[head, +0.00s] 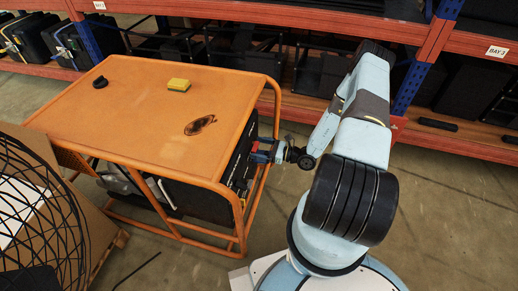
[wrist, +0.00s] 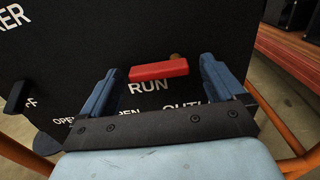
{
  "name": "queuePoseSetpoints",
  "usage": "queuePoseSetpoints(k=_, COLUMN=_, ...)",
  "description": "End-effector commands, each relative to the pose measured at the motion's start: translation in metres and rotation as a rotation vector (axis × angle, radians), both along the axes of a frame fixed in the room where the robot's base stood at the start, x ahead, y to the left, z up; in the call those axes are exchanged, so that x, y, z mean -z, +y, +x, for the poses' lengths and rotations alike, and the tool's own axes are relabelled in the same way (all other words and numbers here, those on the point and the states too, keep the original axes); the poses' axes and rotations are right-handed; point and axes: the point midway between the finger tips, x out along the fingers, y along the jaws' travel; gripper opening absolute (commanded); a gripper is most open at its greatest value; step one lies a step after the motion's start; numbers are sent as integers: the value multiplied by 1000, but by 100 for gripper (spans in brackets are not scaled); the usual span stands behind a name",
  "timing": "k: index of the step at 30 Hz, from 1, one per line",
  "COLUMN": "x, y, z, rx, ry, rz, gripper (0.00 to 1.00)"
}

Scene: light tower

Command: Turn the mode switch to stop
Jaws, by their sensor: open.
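The mode switch is a red bar handle (wrist: 159,70) on a black panel (wrist: 60,60), seen in the wrist view. It lies nearly level, just above the printed word RUN. My gripper (wrist: 157,80) is open, with its two blue fingers on either side of the red handle. Gaps show between the handle and the fingers, so it is not gripped. In the head view my gripper (head: 264,153) is at the right end of the orange-framed unit (head: 150,100), in front of its dark panel. No STOP label shows in the wrist view.
Another dark knob (wrist: 16,97) sticks out at the panel's left. Orange frame tubes (head: 262,195) run beside my gripper. A yellow sponge (head: 179,85) and a dark round item (head: 100,82) lie on the orange top. Racks stand behind; the floor at right is clear.

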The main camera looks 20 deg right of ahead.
Motion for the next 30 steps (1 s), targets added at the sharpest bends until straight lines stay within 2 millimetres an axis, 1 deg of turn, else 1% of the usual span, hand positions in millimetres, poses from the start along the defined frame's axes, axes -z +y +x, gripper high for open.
queuePoseSetpoints(k=10, x=0, y=3, z=2, rx=0, ry=0, rz=0, gripper=96)
queuePoseSetpoints(k=11, x=0, y=3, z=2, rx=0, ry=0, rz=0, gripper=94)
queuePoseSetpoints(k=27, x=0, y=3, z=2, rx=1, ry=-1, rz=-1, gripper=42)
queuePoseSetpoints(k=28, x=0, y=3, z=3, rx=1, ry=-1, rz=-1, gripper=40)
queuePoseSetpoints(k=29, x=0, y=6, z=3, rx=0, ry=0, rz=0, gripper=40)
queuePoseSetpoints(k=30, x=0, y=5, z=3, rx=0, ry=0, rz=0, gripper=40)
